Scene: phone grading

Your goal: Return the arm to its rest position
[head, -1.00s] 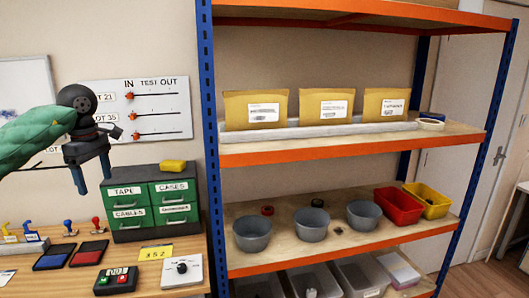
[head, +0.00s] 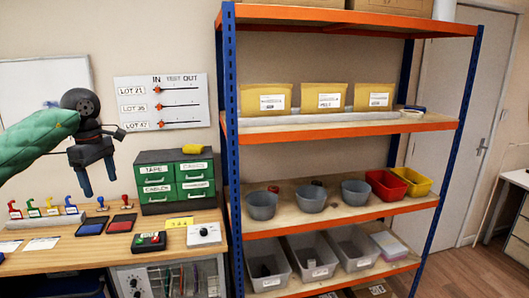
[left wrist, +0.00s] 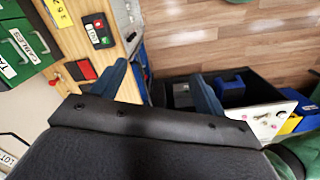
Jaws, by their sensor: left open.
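My left gripper (head: 99,189) is at the left of the head view, on my green-sleeved arm. It hangs in the air above the left part of the workbench (head: 75,258), in front of the wall. Its two blue fingers point down and stand apart, with nothing between them. In the left wrist view the fingers of my left gripper (left wrist: 165,85) are spread, with wood floor and a dark bin beyond. My right gripper is not in view.
The bench holds a green drawer cabinet (head: 175,182), stamps, ink pads (head: 121,224) and a button box (head: 149,241). A blue-and-orange shelf (head: 345,127) with envelopes, grey bowls and bins stands to the right. The floor (head: 455,280) at the right is clear.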

